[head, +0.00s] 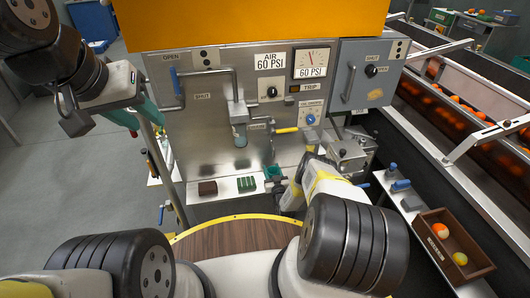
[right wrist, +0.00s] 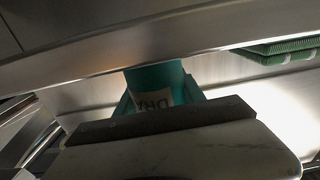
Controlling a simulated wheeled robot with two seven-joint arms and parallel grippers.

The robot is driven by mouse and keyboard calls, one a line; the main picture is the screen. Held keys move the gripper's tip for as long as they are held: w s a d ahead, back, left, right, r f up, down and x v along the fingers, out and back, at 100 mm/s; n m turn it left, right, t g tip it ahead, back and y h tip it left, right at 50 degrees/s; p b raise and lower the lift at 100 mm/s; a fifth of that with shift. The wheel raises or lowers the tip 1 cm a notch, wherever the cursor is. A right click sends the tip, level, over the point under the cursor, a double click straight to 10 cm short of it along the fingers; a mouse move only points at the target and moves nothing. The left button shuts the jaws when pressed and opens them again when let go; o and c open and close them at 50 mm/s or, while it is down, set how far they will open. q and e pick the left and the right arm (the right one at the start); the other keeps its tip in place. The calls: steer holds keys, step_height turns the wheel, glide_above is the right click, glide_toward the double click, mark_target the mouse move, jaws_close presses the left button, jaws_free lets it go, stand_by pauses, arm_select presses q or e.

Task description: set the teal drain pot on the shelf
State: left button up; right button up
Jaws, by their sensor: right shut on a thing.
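The teal drain pot (head: 273,172) is mostly hidden behind my right gripper in the head view. In the right wrist view the pot (right wrist: 158,85) shows a pale label with letters starting "DRA", and the gripper's dark finger covers its near part. My right gripper (head: 278,184) is shut on the pot at the right end of the pale shelf (head: 226,188). I cannot tell whether the pot touches the shelf. My left gripper (head: 72,118) is at the far left, away from the shelf and empty; its jaw gap is unclear.
A brown block (head: 207,188) and a green pad (head: 246,184) lie on the shelf, left of the pot. A spout (head: 239,135) hangs from the steel panel above. A yellow-handled valve (head: 286,130) juts out above the pot. A brown bin (head: 455,245) with fruit stands at right.

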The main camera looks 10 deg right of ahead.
steer(key=shift+f, duration=0.35)
stand_by(0.4)
steer(key=o, duration=1.4)
